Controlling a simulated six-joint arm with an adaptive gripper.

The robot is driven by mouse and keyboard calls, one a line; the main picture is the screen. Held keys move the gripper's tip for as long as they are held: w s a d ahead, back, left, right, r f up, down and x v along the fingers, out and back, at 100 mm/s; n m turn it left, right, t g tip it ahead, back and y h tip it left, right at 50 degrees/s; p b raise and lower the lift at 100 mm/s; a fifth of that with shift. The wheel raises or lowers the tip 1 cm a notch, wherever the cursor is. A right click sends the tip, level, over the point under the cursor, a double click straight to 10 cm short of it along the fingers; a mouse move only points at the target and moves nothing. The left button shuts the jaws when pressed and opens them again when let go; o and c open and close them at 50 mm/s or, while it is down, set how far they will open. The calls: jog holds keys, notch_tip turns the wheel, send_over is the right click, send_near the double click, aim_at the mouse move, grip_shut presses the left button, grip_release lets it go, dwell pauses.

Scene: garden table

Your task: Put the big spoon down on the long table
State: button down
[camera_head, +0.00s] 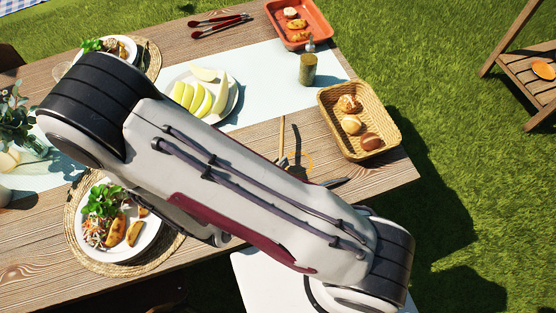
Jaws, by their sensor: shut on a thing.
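The long table (262,134) is a wooden plank table with a pale blue runner (262,85). A thin light-brown handle (282,133) shows just above my arm, left of the bread basket; it looks like the big spoon's. A thin dark piece stands beside it. My gripper (298,170) is mostly hidden behind my arm; only dark parts show at the handle's lower end, and it is shut on the spoon. The spoon's bowl is not clear, and I cannot tell whether the spoon touches the table.
A wicker bread basket (327,96) stands near the right edge, with a green jar (307,70) above it. Bare planks lie left of the basket.

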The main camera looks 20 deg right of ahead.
jog(key=shift+f, duration=0.45)
jog(key=shift+f, duration=0.6)
jog(key=c, duration=2.2)
grip_release()
jog(key=shift+r, duration=0.2)
jog(key=shift+r, duration=0.4)
jog(key=shift+v, duration=2.75)
